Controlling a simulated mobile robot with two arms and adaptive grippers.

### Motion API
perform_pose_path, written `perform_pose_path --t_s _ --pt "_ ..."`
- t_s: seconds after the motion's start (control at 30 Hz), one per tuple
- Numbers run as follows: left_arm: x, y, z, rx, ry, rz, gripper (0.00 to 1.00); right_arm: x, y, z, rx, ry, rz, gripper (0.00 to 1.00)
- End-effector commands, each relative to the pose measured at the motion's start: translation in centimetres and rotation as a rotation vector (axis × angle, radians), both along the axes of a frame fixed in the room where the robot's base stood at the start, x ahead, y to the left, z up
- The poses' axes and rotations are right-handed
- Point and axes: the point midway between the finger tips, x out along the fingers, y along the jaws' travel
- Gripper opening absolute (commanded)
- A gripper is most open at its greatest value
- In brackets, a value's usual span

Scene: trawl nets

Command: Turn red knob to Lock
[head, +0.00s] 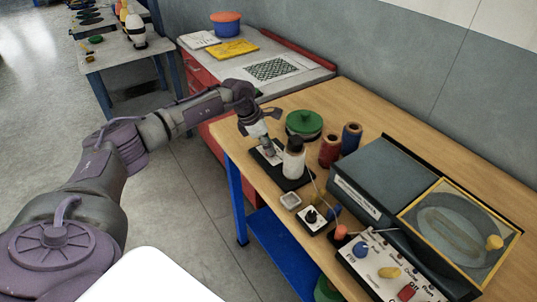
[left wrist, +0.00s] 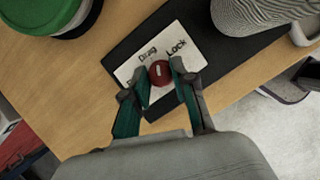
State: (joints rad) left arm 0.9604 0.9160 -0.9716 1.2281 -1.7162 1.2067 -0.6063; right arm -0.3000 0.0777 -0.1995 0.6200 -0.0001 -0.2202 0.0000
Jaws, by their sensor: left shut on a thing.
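The red knob (left wrist: 160,72) sits on a white label card (left wrist: 128,69) in the left wrist view. The words "Drag" and "Lock" (left wrist: 176,46) are printed beside it, with a further word partly hidden by a finger. A small pale mark shows on the knob's top; I cannot tell exactly which word it points to. My left gripper (left wrist: 161,78) is shut on the knob, one finger on each side. In the head view my left gripper (head: 267,150) reaches down to the black base (head: 292,183), and the knob is hidden there. My right gripper is not in view.
A white spool-like part (head: 293,160) stands close beside my gripper on the black base. A green lidded container (head: 304,123), red and blue spools (head: 330,150), and a control panel (head: 387,268) with knobs are nearby. The wooden bench's left edge is close.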

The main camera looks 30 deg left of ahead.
Motion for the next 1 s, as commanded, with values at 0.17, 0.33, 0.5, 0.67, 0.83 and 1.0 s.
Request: perform_pose_path --t_s 0.17,0.33,0.5,0.67,0.83,1.0 --pt "0.3 0.1 -0.4 -0.001 -0.006 -0.163 0.00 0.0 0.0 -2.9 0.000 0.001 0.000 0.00" --pt "0.3 0.1 -0.3 -0.001 -0.005 -0.304 0.00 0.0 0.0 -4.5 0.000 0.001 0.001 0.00" --pt "0.4 0.1 -0.2 -0.001 -0.006 -0.416 0.00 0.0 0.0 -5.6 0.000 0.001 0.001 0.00" --pt "0.4 0.1 0.0 0.000 -0.005 -0.489 0.00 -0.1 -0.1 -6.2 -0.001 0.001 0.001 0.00" --pt "0.4 0.1 0.0 0.000 -0.004 -0.534 0.00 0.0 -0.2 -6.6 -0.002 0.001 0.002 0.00" --pt "0.4 0.1 0.1 0.000 -0.004 -0.553 0.00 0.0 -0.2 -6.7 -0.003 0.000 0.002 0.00"
